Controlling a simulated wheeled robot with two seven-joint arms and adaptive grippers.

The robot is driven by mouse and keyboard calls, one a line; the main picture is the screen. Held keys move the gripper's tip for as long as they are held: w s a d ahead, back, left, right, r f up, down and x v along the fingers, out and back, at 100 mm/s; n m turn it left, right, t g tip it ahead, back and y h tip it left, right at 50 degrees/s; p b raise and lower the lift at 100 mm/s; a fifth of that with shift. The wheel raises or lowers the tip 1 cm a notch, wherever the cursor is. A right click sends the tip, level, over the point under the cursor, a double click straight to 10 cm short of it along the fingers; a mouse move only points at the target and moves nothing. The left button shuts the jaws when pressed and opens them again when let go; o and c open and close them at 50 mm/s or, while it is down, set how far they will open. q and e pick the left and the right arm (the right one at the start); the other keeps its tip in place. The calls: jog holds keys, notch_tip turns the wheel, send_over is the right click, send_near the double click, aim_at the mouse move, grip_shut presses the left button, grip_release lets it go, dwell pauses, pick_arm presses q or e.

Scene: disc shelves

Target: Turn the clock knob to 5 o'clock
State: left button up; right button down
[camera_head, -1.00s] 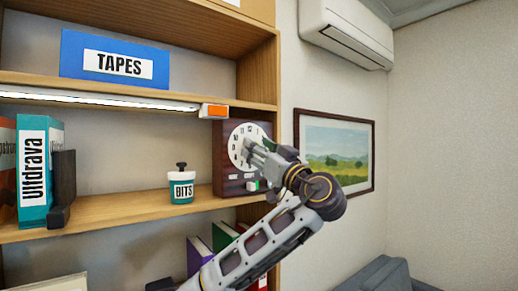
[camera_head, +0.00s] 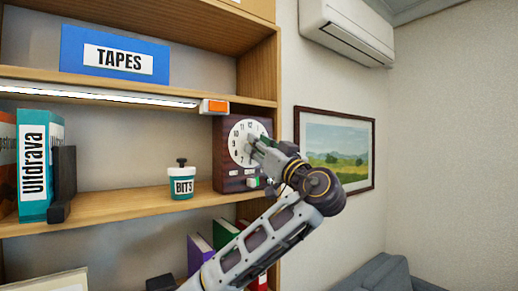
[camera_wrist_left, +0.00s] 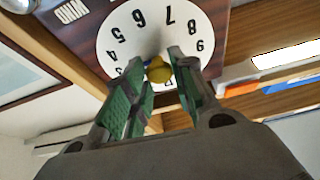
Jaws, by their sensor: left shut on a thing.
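The clock (camera_head: 228,172) is a dark brown box with a round white dial (camera_head: 241,133) and black numerals, on the right end of the middle shelf. In the left wrist view the dial (camera_wrist_left: 157,24) appears upside down. The yellow knob (camera_wrist_left: 158,72) at its centre shows between the green finger pads. My left gripper (camera_head: 256,147) is at the middle of the dial, and in the wrist view its fingers (camera_wrist_left: 160,60) are shut on the knob. In the head view the gripper hides the knob and the dial's lower right. I cannot make out a pointer. My right gripper is not in view.
A teal-and-white BITS jar (camera_head: 182,184) stands left of the clock. Binders (camera_head: 34,165) and a dark bookend (camera_head: 62,184) stand farther left. An orange-ended lamp strip (camera_head: 214,107) runs just above the clock. A framed picture (camera_head: 338,150) hangs to the right.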

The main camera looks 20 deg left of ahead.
pick_arm(q)
jog(key=shift+s+a+r+m+t+h+b, duration=0.1)
jog(key=shift+m+t+h+b, duration=0.7)
jog(key=shift+m, duration=1.75)
jog(key=shift+s+d+r+m+t+h+b, duration=0.1)
jog(key=shift+m+t+h+b, duration=0.2)
jog(key=shift+m+h, duration=1.6)
jog(key=shift+a+m+t+h+b, duration=0.1)
jog(key=shift+m+t+h+b, duration=0.4)
jog(key=shift+m, duration=2.95)
jog(key=o, duration=0.9)
jog(key=shift+o, duration=0.5)
